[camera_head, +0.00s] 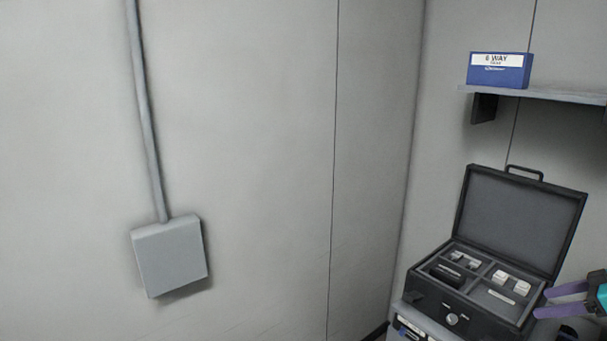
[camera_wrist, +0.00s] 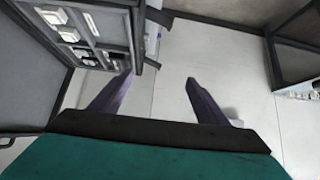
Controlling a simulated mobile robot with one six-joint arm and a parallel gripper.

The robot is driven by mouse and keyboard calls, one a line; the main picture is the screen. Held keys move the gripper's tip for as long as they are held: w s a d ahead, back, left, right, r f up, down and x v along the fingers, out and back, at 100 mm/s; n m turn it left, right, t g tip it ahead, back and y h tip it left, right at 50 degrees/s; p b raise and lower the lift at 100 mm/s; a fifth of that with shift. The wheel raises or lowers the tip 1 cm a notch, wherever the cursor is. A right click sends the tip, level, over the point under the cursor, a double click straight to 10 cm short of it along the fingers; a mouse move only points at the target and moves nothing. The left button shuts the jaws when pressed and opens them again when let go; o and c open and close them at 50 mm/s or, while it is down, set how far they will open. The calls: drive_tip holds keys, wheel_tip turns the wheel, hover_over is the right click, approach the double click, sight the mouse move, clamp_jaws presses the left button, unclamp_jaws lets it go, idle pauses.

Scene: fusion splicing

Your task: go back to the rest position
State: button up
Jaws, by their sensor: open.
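My gripper (camera_head: 549,302) shows at the right edge of the head view, with purple fingers pointing left. In the wrist view my gripper (camera_wrist: 155,95) has its two fingers well apart with nothing between them. The gripper is open, just right of an open black case (camera_head: 470,285) in the head view. The case also shows at the upper left of the wrist view (camera_wrist: 115,8). It has compartments holding small white and dark parts. Most of my arm is out of the head view.
The case stands on a grey surface (camera_head: 418,318) in the corner. A shelf (camera_head: 560,95) above it carries a blue box (camera_head: 498,70). A grey wall box (camera_head: 169,257) with a conduit is on the left wall. Pale floor (camera_wrist: 180,65) shows below the fingers.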

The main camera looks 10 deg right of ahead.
drive_tip(key=w+a+f+n+g+y+b, duration=0.1)
drive_tip(key=w+a+f+y, duration=0.1)
drive_tip(key=w+a+f, duration=0.45)
drive_tip(key=w+a+f+n+g+y+b, duration=0.15)
drive_tip(key=w+a+f, duration=0.25)
drive_tip(key=a+f, duration=0.45)
drive_tip(key=a+f+n+g+b, duration=0.1)
drive_tip(key=a+f+g+b, duration=0.35)
drive_tip(key=a+f, duration=1.75)
drive_tip(key=s+a+f+m+g+h+b, duration=0.1)
drive_tip(key=s+a+f+g+h+b, duration=0.35)
drive_tip(key=s+a+f, duration=1.35)
drive_tip(key=s+f+m+g+h+p, duration=0.15)
drive_tip(key=s+f+g, duration=0.25)
drive_tip(key=s+f, duration=0.55)
drive_tip(key=shift+s+d+f+m+t+h, duration=0.25)
drive_tip(key=shift+d+m+t+h, duration=0.15)
drive_tip(key=shift+d+m, duration=0.65)
drive_tip(key=shift+s+d+f+m+t+h, duration=0.25)
drive_tip(key=shift+d+m+h, duration=0.25)
drive_tip(key=shift+m, duration=0.9)
drive_tip(key=shift+s+d+f+m+t+h, duration=0.2)
drive_tip(key=shift+s+d+m+t+h, duration=0.15)
drive_tip(key=shift+d+m, duration=0.7)
drive_tip(key=shift+a, duration=0.25)
drive_tip(key=shift+c, duration=0.5)
